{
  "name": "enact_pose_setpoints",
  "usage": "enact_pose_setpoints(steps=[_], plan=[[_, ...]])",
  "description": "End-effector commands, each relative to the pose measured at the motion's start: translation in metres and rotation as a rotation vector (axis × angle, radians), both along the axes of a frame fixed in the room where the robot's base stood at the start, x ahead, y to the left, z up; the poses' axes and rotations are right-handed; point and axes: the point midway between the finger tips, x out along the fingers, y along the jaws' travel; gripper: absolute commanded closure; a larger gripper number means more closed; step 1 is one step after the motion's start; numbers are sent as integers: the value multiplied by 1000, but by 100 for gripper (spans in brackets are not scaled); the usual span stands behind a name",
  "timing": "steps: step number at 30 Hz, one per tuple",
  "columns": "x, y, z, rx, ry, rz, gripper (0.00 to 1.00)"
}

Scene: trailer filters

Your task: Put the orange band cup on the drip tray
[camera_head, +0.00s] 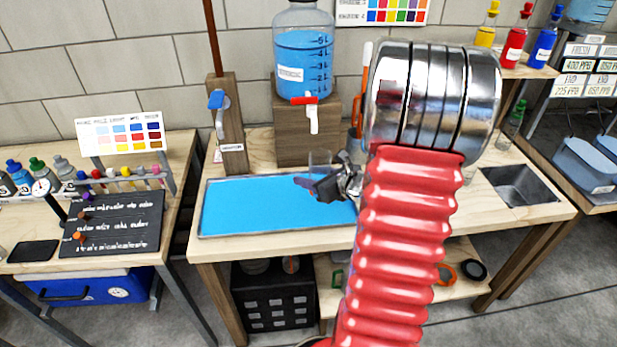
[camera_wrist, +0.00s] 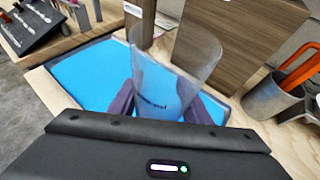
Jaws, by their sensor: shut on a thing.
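My gripper (camera_head: 318,188) is shut on a clear, see-through cup (camera_wrist: 172,75), with one dark finger on each side of it. The cup stands roughly upright, with small dark lettering low on its wall. I see no orange band on the part that shows. The cup is faint in the head view (camera_head: 320,160). The drip tray is a wide blue rectangle with a thin grey rim (camera_head: 235,208) on the wooden bench. My gripper and the cup are over its right part. I cannot tell whether the cup's base touches the tray.
A wooden block (camera_head: 305,140) behind the tray bears a large jug of blue liquid (camera_head: 303,55) with a red-and-white tap. A wooden post (camera_head: 228,130) stands to its left. A metal holder (camera_wrist: 272,101) with an orange-handled tool is right of the cup. The tray's left half is clear.

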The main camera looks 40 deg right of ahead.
Motion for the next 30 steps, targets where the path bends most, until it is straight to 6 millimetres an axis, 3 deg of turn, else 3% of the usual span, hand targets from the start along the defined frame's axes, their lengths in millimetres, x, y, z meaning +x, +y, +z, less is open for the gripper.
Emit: enact_pose_setpoints(steps=[5, 11, 21, 30], plan=[[6, 7, 1, -1, -1, 8, 82], [25, 36, 5, -5, -5, 41, 82], [63, 110, 14, -11, -9, 114, 82], [85, 180, 21, -11, -11, 181, 82]])
